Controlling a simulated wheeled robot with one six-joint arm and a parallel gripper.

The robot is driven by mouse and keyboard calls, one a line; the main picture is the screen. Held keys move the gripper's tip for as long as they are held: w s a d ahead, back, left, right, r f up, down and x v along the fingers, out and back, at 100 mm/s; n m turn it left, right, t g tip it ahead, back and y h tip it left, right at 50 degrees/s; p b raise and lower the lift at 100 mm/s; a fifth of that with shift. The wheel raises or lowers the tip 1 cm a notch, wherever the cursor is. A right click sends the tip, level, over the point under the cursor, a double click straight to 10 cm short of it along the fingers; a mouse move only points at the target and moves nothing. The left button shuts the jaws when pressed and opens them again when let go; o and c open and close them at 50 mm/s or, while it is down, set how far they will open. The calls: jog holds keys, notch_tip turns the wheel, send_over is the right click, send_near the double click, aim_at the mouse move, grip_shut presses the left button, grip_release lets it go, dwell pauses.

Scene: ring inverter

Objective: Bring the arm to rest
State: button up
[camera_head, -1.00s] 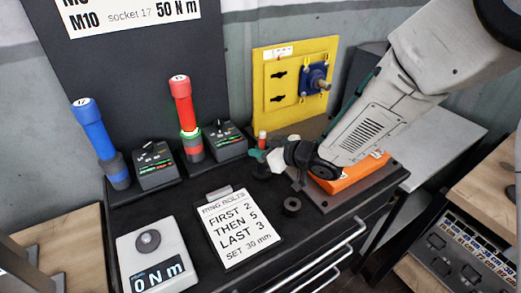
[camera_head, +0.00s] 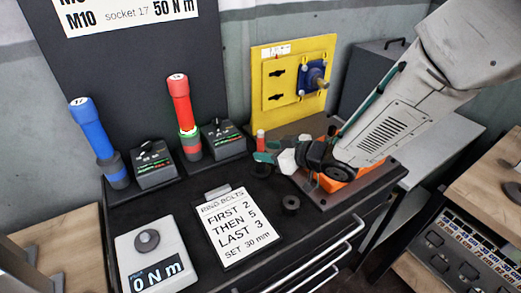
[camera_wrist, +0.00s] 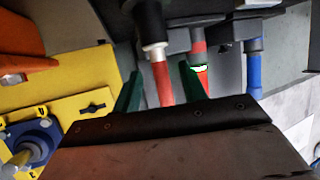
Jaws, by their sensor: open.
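My gripper (camera_head: 268,152) is low over the black bench top, at the left end of my arm. Its two green fingers also show in the wrist view (camera_wrist: 160,90), spread apart with nothing held between them. My arm reaches in from the upper right and hides part of an orange block (camera_head: 330,182) on a brown-grey plate.
A yellow panel (camera_head: 322,57) with a blue flange stands behind. A red tool (camera_head: 179,95) and a blue tool (camera_head: 90,125) stand at left. A sign card (camera_head: 238,232), a torque display (camera_head: 155,262) and a black ring (camera_head: 291,203) lie in front.

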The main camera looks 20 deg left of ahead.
jog(key=w+d+r+m+t+h, duration=0.1)
jog(key=d+r, duration=0.1)
jog(key=d, duration=0.2)
jog(key=w+d+r+t+h, duration=0.1)
jog(key=d, duration=0.3)
jog(key=w+d+r+m+t+h, duration=0.1)
jog(key=d+r, duration=0.1)
jog(key=d, duration=0.1)
jog(key=shift+w+d+r+m, duration=0.2)
jog(key=shift+d+r+m, duration=0.1)
jog(key=shift+d+r, duration=0.1)
jog(key=s+d+r+m+h, duration=0.1)
jog(key=d+r+m+h, duration=0.15)
jog(key=d, duration=0.45)
jog(key=s+d+r+m+t+h, duration=0.1)
jog(key=d+r+m+h, duration=0.15)
jog(key=d, duration=0.45)
jog(key=s+d+r+m+h, duration=0.15)
jog(key=d+h, duration=0.25)
jog(key=d, duration=0.4)
jog(key=s+d+r+m+g, duration=0.1)
jog(key=s+d+m+g, duration=0.1)
jog(key=s, duration=1)
jog(key=s+d+r+m+g, duration=0.2)
jog(key=s+d+g, duration=0.3)
jog(key=s, duration=0.8)
jog(key=shift+d+m+h, duration=0.3)
jog(key=shift+d+m, duration=0.25)
jog(key=shift+d, duration=0.2)
jog(key=shift+s, duration=0.1)
